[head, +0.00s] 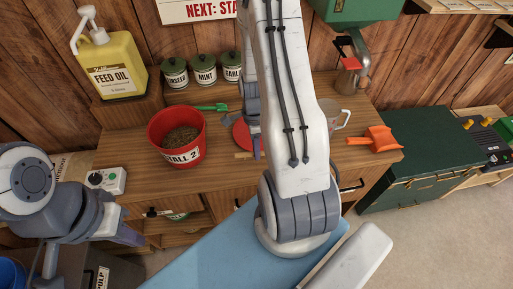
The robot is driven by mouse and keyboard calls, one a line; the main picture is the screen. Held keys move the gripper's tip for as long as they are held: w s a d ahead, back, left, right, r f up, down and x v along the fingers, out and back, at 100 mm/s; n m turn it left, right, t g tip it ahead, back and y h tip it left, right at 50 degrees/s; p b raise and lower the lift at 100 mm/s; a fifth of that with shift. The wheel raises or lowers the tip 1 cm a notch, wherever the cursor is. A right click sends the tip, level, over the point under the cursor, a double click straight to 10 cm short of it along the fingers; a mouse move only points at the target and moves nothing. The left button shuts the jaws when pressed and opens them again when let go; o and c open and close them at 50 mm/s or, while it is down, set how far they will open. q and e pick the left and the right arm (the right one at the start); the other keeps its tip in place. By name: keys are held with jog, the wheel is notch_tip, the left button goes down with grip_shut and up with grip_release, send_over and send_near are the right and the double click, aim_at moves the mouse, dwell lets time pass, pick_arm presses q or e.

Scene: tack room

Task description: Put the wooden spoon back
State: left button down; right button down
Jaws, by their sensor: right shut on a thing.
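My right arm crosses the middle of the head view. My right gripper (257,150) is over the wooden counter, partly hidden by the arm, with its fingers pointing down. It is shut on a tan wooden piece, which looks like the wooden spoon (243,155). Only a short end shows left of the fingers; the rest is hidden behind the arm. A red disc (241,133) lies just behind it. My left gripper (128,237) is low at the left, in front of the counter, apart from objects. Its finger opening cannot be made out.
A red bucket of feed (177,152) marked "STALL 2" stands left of the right gripper, with a green scoop (212,107) behind. A clear jug (335,112) and orange scoop (376,138) are at right. A white control box (105,181) is near the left arm.

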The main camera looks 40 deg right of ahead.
notch_tip(320, 180, down, 7)
jog(key=b, duration=0.5)
jog(key=shift+r, duration=0.2)
jog(key=shift+f+b, duration=0.7)
jog(key=shift+f, duration=0.2)
jog(key=c, duration=0.7)
grip_release()
notch_tip(320, 180, up, 10)
jog(key=w+d, duration=0.1)
jog(key=shift+w+r+b, duration=0.15)
jog(key=shift+w+b, duration=0.2)
jog(key=shift+b, duration=0.05)
